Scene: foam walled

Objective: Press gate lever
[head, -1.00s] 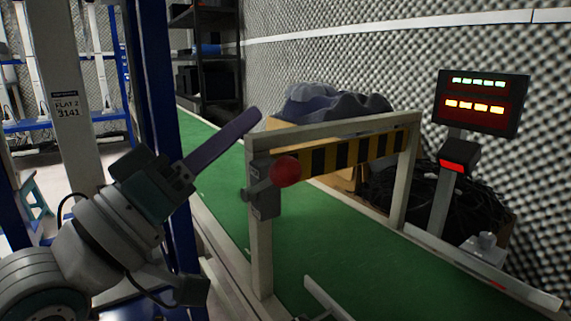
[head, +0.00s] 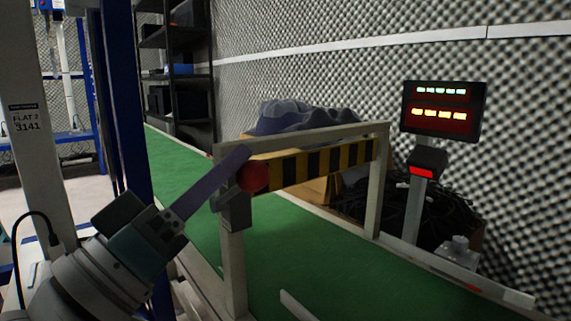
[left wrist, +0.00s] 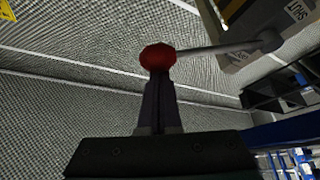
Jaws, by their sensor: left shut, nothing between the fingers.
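The gate lever's red ball knob (head: 253,176) sits at the left post of the gate frame (head: 228,262), in front of the yellow-black striped gate panel (head: 312,164). My left gripper (head: 243,152) is shut and empty, with its long purple-grey fingers beside the upper left of the knob in the head view. In the left wrist view the knob (left wrist: 157,57) appears right at the tips of my left gripper (left wrist: 158,82). A grey lever rod (left wrist: 215,47) runs from the knob to the right. I cannot tell whether the fingertips touch the knob. My right gripper is not in view.
A green belt (head: 290,255) runs under the gate. A display panel (head: 441,108) with green and yellow lights and a red light below stands at right. A blue upright (head: 128,100) stands close to my left arm. Dark fabric (head: 305,117) lies behind the gate.

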